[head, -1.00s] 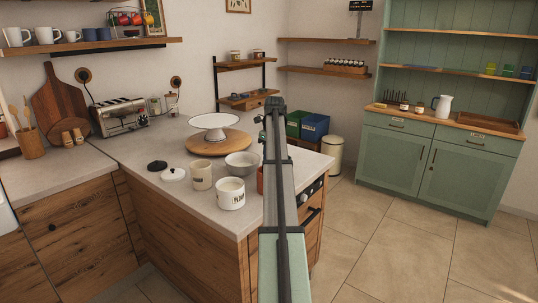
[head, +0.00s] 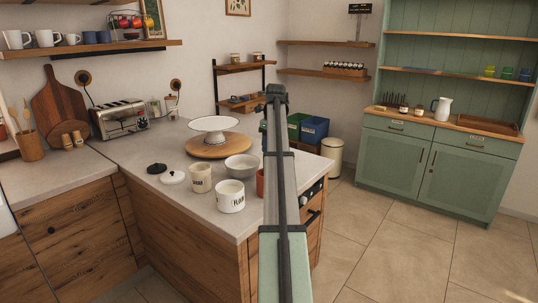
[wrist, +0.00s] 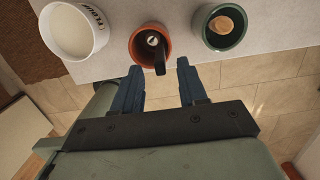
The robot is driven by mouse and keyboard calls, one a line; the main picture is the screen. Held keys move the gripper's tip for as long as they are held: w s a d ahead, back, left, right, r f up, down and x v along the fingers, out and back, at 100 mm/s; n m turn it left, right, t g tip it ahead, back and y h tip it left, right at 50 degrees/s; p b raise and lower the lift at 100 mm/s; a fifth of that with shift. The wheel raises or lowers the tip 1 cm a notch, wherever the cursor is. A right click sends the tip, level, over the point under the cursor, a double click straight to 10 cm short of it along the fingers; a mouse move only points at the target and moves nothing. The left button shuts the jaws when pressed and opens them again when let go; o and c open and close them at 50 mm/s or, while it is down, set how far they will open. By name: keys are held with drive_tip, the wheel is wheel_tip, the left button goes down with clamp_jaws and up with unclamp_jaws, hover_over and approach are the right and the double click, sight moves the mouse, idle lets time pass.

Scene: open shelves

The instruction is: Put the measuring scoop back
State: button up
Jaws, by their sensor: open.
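In the wrist view a terracotta pot (wrist: 136,48) stands near the counter edge, just beyond my fingertips. A thin dark handle (wrist: 160,62) leans over its near rim from a small pale round part inside; it looks like the measuring scoop, but I cannot be sure. My gripper (wrist: 157,72) is open, its two blue fingers apart, with nothing seen between them but the handle's end just ahead. A white flour canister (wrist: 76,32) with pale contents stands left of the pot. In the head view the pot (head: 260,183) is partly hidden behind my arm.
A dark green pot (wrist: 222,28) with a brown round thing inside stands to the right in the wrist view. The floor to the right is clear.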

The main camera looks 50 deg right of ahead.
wheel_tip(320, 180, up, 7)
drive_tip(key=shift+s+f, duration=0.2)
drive_tip(key=shift+s, duration=0.25)
drive_tip(key=shift+w, duration=0.1)
